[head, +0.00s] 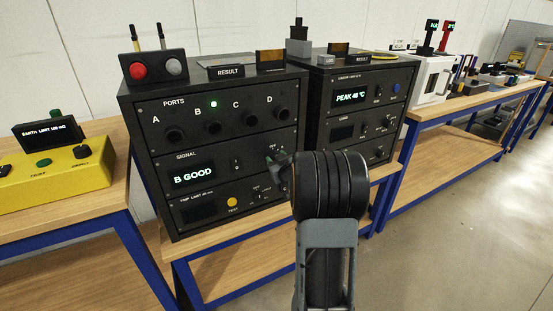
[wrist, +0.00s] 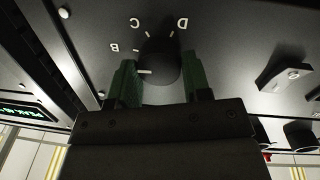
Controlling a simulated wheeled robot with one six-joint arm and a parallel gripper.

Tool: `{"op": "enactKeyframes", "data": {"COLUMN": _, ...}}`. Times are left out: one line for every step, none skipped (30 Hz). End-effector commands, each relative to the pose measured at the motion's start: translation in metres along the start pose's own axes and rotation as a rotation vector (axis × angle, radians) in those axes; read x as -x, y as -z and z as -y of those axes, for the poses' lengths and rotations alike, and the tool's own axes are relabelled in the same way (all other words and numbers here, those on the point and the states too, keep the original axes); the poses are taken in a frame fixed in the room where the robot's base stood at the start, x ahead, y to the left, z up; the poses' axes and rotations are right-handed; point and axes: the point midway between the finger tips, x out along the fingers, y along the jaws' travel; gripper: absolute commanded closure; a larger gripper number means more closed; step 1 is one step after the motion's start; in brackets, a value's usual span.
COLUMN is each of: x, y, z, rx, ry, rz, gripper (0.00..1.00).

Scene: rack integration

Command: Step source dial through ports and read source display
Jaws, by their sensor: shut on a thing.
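The source dial (wrist: 160,62) is a dark round knob with a white pointer line, ringed by the letters B, C and D in the wrist view. The line points left in that view, toward one finger and below the letter B; any A mark is hidden. My gripper (wrist: 160,80) is shut on the dial, with a green-padded finger on each side. In the head view my gripper (head: 277,166) is at the right of the SIGNAL panel and mostly hides the dial. The source display (head: 193,174) reads "B GOOD". The green lamp over port B (head: 213,104) is lit.
A second black rack (head: 360,110) stands close on the right, its display reading "PEAK 48 °C". A red and grey button box (head: 153,67) sits on top of the first rack. A yellow tester (head: 60,170) stands at left. The floor at right is clear.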

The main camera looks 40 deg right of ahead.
Motion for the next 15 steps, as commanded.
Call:
{"op": "enactKeyframes", "data": {"x": 0.0000, "y": 0.0019, "z": -0.0007, "rx": -0.029, "ry": 0.002, "rz": 0.002, "gripper": 0.79}}
{"op": "enactKeyframes", "data": {"x": 0.0000, "y": 0.0018, "z": -0.0007, "rx": -0.045, "ry": 0.004, "rz": 0.003, "gripper": 0.79}}
{"op": "enactKeyframes", "data": {"x": 0.0000, "y": 0.0017, "z": -0.0007, "rx": -0.068, "ry": 0.006, "rz": 0.005, "gripper": 0.79}}
{"op": "enactKeyframes", "data": {"x": 0.0000, "y": 0.0016, "z": -0.0007, "rx": -0.083, "ry": 0.007, "rz": 0.006, "gripper": 0.79}}
{"op": "enactKeyframes", "data": {"x": 0.0000, "y": 0.0015, "z": -0.0007, "rx": -0.097, "ry": 0.009, "rz": 0.007, "gripper": 0.79}}
{"op": "enactKeyframes", "data": {"x": 0.0000, "y": 0.0014, "z": -0.0008, "rx": -0.115, "ry": 0.010, "rz": 0.008, "gripper": 0.79}}
{"op": "enactKeyframes", "data": {"x": 0.0000, "y": 0.0013, "z": -0.0008, "rx": -0.126, "ry": 0.011, "rz": 0.009, "gripper": 0.79}}
{"op": "enactKeyframes", "data": {"x": -0.0001, "y": 0.0012, "z": -0.0008, "rx": -0.137, "ry": 0.012, "rz": 0.010, "gripper": 0.79}}
{"op": "enactKeyframes", "data": {"x": -0.0001, "y": 0.0012, "z": -0.0008, "rx": -0.151, "ry": 0.013, "rz": 0.011, "gripper": 0.79}}
{"op": "enactKeyframes", "data": {"x": -0.0001, "y": 0.0011, "z": -0.0008, "rx": -0.159, "ry": 0.014, "rz": 0.011, "gripper": 0.79}}
{"op": "enactKeyframes", "data": {"x": -0.0001, "y": 0.0010, "z": -0.0008, "rx": -0.167, "ry": 0.015, "rz": 0.012, "gripper": 0.79}}
{"op": "enactKeyframes", "data": {"x": -0.0001, "y": 0.0009, "z": -0.0009, "rx": -0.176, "ry": 0.015, "rz": 0.012, "gripper": 0.79}}
{"op": "enactKeyframes", "data": {"x": -0.0001, "y": 0.0009, "z": -0.0009, "rx": -0.181, "ry": 0.016, "rz": 0.013, "gripper": 0.79}}
{"op": "enactKeyframes", "data": {"x": -0.0001, "y": 0.0008, "z": -0.0009, "rx": -0.186, "ry": 0.016, "rz": 0.013, "gripper": 0.79}}
{"op": "enactKeyframes", "data": {"x": -0.0001, "y": 0.0008, "z": -0.0009, "rx": -0.191, "ry": 0.016, "rz": 0.013, "gripper": 0.79}}
